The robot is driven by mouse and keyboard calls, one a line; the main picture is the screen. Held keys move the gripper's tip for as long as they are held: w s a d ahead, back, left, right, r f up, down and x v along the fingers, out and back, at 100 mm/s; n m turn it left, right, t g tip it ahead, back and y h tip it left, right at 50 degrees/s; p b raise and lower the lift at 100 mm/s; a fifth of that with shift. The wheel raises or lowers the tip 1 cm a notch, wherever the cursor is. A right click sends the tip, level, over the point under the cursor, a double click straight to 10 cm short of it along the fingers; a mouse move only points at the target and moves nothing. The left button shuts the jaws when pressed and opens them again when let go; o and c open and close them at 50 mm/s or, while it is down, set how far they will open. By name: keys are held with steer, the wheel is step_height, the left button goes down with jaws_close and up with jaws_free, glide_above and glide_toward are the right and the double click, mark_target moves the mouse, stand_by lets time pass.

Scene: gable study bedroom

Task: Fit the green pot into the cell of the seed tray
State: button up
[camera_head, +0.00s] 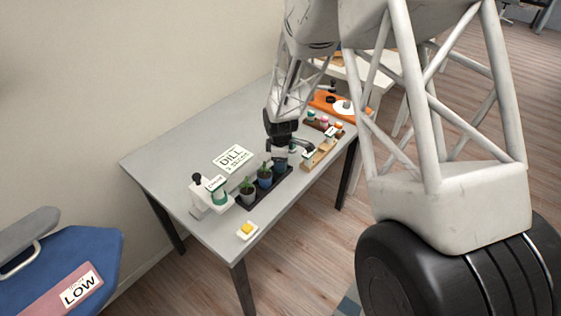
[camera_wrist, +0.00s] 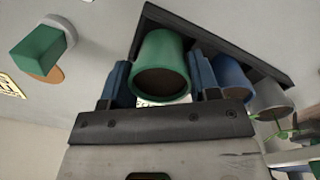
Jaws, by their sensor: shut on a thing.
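My gripper (camera_head: 281,151) is shut on the green pot at the far right end of the black seed tray in the head view. In the wrist view, the green pot (camera_wrist: 160,62) is between the two blue fingertips of my gripper (camera_wrist: 160,80), with its brown round end towards the camera. The black seed tray (camera_head: 272,192) shows behind the pot in the wrist view (camera_wrist: 205,28). A blue pot (camera_head: 264,179) and a grey pot (camera_head: 247,197), both planted, stand in the tray's other cells. I cannot tell whether the green pot is seated in the end cell.
The grey table (camera_head: 165,160) has free room at its left. A DILL card (camera_head: 232,158) lies behind the tray. A white device (camera_head: 200,196) and a yellow block on a white dish (camera_head: 247,230) are near the left end. A wooden rack (camera_head: 320,154) and orange tray (camera_head: 330,106) lie right.

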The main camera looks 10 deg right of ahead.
steer(key=shift+f, duration=0.5)
steer(key=shift+f, duration=0.15)
steer(key=o, duration=1)
steer(key=shift+o, duration=0.2)
step_height(320, 180, up, 12)
steer(key=shift+s, duration=0.3)
stand_by(0.4)
